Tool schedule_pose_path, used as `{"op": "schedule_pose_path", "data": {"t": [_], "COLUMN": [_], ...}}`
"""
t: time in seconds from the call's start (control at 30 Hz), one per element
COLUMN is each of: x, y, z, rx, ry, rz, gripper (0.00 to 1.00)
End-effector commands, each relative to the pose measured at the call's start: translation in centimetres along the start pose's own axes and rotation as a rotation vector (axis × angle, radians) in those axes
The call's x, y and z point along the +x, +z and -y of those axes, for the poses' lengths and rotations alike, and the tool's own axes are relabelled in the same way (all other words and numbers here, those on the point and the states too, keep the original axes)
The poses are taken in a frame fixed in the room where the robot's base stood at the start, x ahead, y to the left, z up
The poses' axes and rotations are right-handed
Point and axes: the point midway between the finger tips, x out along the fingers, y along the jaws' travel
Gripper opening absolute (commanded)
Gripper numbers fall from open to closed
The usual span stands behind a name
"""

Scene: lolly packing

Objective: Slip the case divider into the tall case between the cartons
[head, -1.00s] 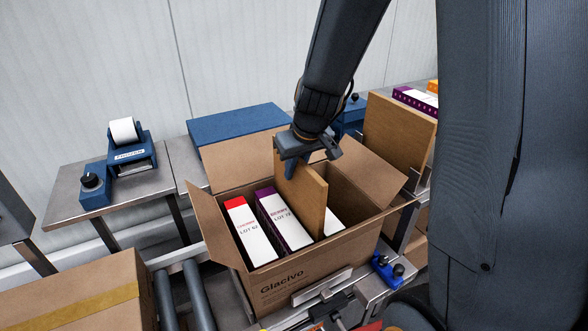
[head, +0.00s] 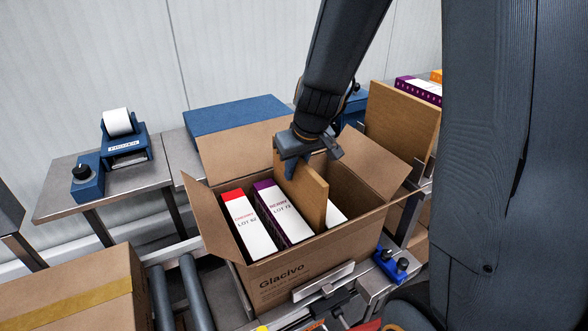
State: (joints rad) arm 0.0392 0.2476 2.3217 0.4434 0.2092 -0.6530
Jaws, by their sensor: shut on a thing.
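The tall case (head: 312,260) is an open brown box marked Glacivo, its flaps spread. Inside stand a red-topped carton (head: 247,226) at left, a purple-topped carton (head: 281,214) beside it, and a white carton (head: 335,214) mostly hidden at right. My gripper (head: 303,158) is shut on the top edge of the case divider (head: 308,193), a flat brown board. The divider is upright, partly down in the case, between the purple-topped carton and the white carton. Its lower edge is hidden, so I cannot tell whether it touches the bottom.
A brown panel (head: 402,118) stands at back right, with a purple-edged carton (head: 420,90) behind it. A label printer (head: 122,137) sits on the left table. A taped box (head: 75,292) and rollers (head: 197,290) lie front left. A blue control box (head: 391,264) is right of the case.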

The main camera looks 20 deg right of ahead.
Motion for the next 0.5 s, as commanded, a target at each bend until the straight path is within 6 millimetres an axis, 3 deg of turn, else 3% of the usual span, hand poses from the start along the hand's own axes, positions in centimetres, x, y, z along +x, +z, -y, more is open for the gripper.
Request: {"op": "schedule_pose_path", "data": {"t": [0.5], "x": [1.6], "y": [0.6], "z": [0.0], "rx": [0.000], "ry": [0.000], "rz": [-0.001], "gripper": [0.00]}}
